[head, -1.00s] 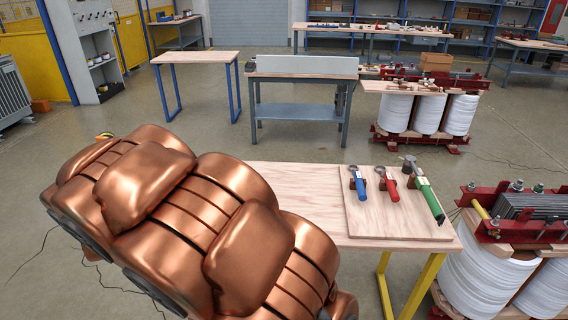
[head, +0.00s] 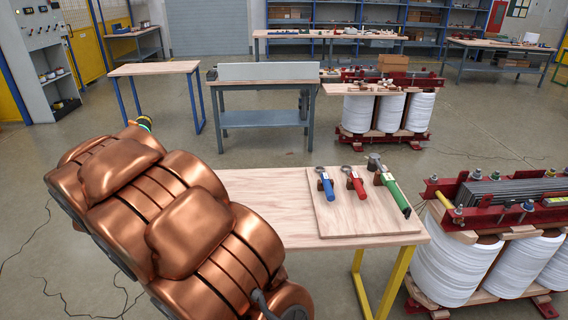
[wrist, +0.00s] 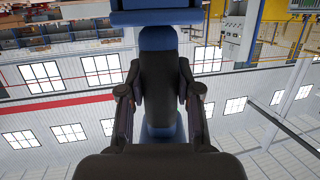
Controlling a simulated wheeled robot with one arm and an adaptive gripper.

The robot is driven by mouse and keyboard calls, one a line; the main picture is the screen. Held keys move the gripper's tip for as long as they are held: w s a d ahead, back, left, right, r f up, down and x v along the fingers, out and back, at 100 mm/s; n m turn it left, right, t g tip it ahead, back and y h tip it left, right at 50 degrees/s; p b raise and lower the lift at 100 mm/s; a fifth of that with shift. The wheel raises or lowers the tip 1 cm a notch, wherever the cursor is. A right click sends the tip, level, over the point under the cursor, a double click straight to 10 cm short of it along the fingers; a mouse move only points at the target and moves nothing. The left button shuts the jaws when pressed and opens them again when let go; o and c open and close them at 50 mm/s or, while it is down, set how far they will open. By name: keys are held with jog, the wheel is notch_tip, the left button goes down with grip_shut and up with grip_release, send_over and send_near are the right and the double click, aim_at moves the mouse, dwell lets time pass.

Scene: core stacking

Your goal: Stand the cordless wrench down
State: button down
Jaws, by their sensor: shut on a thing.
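In the wrist view my gripper (wrist: 160,100) is shut on a dark tool with blue parts, seemingly the cordless wrench (wrist: 157,60). Its black grip lies between the two fingers, with a wide blue block at the top of the picture and more blue below. The tool is held in the air, with walls and windows behind it. A wooden table (head: 262,188) is right of the arm.
A board (head: 345,218) on the table's right side holds blue (head: 327,187), red (head: 358,187) and green (head: 396,193) handled tools. The table's left part is bare where visible. A transformer with white coils (head: 448,255) stands close to its right. Other benches stand behind, beyond open floor.

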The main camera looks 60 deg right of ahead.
jog(key=s+d+f+m+g+h, duration=0.1)
jog(key=s+d+f+m+g, duration=0.1)
jog(key=s+d+m+g, duration=0.2)
jog(key=s+d+f+m+g+h, duration=0.2)
jog(key=s+d+g, duration=0.3)
jog(key=d, duration=1.6)
jog(key=s+d+f+m+g+h, duration=0.2)
jog(key=s+d+f+m+g, duration=0.2)
jog(key=s+d, duration=0.8)
jog(key=shift+s+d+m+g, duration=0.15)
jog(key=shift+d+m+g, duration=0.15)
jog(key=shift+d+m, duration=0.4)
jog(key=shift+a+p, duration=0.25)
jog(key=shift+p, duration=0.15)
notch_tip(320, 180, down, 7)
jog(key=b, duration=0.2)
jog(key=shift+r, duration=0.2)
jog(key=shift+f, duration=0.4)
jog(key=c, duration=0.7)
grip_release()
jog(key=shift+f, duration=0.1)
